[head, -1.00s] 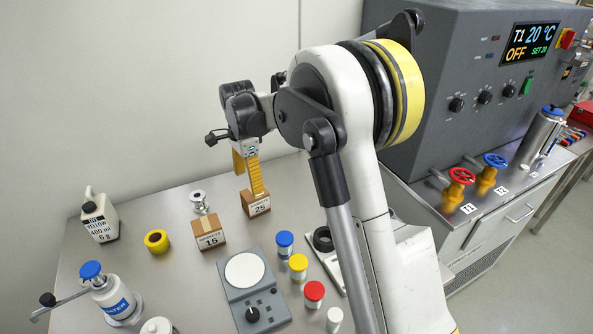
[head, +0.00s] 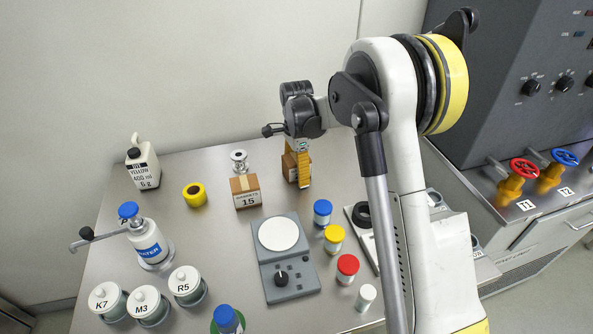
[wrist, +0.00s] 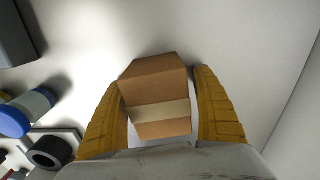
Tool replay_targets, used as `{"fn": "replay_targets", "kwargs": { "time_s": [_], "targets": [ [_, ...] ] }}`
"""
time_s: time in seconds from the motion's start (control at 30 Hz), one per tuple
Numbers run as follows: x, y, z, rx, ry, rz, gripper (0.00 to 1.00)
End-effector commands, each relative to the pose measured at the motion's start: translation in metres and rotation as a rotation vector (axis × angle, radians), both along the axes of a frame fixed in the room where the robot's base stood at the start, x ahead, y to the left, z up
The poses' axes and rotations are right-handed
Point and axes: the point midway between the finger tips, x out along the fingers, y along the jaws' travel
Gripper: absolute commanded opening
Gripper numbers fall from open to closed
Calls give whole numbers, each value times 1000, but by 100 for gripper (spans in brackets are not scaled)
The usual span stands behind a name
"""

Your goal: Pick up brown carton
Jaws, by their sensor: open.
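A brown carton (head: 289,162) stands on the steel table, mostly hidden behind my gripper in the head view. In the wrist view the carton (wrist: 158,92) sits between my two yellow fingers, with a pale tape band across it. My gripper (head: 304,185) is open, one finger on each side of the carton; the wrist view also shows my gripper (wrist: 163,95). The left finger looks very close to the carton; I cannot tell whether it touches. A second brown carton (head: 246,192), labelled 15, stands to the left, clear of my gripper.
A metal part (head: 239,161) stands behind the carton labelled 15. A grey scale (head: 283,268) and several capped jars, such as the blue-capped one (head: 323,213), stand nearer. A black ring (head: 362,214) lies to the right. The wall is close behind.

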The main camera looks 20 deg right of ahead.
Motion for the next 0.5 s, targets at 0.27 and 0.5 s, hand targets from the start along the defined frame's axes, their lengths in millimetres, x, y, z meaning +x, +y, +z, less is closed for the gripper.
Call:
{"fn": "replay_targets", "kwargs": {
  "time_s": [0.27,0.5],
  "targets": [
    [0,0,1,0,0,0,45],
    [0,0,1,0,0,0,18]
  ]
}}
